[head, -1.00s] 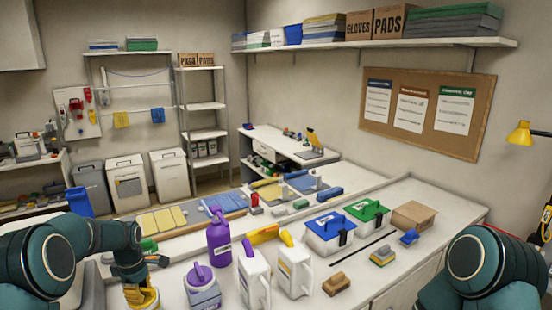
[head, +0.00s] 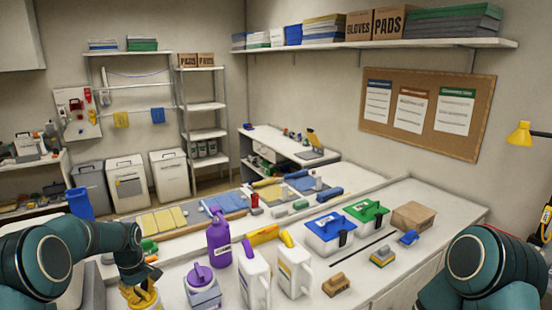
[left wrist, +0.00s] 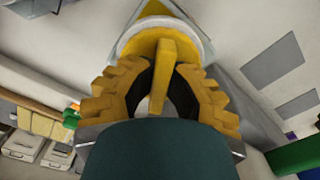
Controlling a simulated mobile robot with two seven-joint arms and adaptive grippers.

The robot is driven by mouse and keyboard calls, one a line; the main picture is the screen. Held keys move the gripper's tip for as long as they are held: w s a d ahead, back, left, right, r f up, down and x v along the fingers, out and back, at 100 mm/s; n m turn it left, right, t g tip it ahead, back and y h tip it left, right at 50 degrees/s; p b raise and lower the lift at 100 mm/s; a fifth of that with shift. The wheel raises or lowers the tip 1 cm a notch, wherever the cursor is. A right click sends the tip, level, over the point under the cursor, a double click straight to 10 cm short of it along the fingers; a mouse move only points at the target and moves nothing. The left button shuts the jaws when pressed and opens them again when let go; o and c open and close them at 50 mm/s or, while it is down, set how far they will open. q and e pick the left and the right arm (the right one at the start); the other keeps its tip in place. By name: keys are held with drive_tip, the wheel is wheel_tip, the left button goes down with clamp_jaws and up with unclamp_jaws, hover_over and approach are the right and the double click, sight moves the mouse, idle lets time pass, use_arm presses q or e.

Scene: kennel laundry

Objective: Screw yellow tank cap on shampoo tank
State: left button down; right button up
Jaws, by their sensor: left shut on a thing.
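The yellow tank cap (left wrist: 165,42) shows in the left wrist view as a yellow disc with an upright fin. My left gripper (head: 141,292) is shut on this fin, with its jaws on both sides of it. A pale rim and the top of a pale container (left wrist: 190,20), which looks like the shampoo tank, show just beyond the cap. Whether the cap is seated or threaded cannot be told. In the head view the cap and tank are mostly hidden by the gripper at the lower edge. My right gripper is out of view.
A purple-lidded container (head: 203,284), a purple jug (head: 219,242) and white jugs (head: 254,277) stand to the right of my left gripper. Blue-lidded (head: 335,224) and green-lidded (head: 367,213) tubs stand farther right.

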sight(140, 290)
use_arm(q)
drive_tip(key=shift+s+f, duration=0.25)
drive_tip(key=shift+f, duration=0.25)
drive_tip(key=m, duration=0.6)
drive_tip(key=c, duration=0.8)
unclamp_jaws()
drive_tip(key=shift+w+r+p, duration=0.2)
drive_tip(key=shift+r+p, duration=0.65)
drive_tip(key=shift+r, duration=0.35)
drive_tip(key=shift+r+p, duration=2)
drive_tip(key=shift+r, duration=1.55)
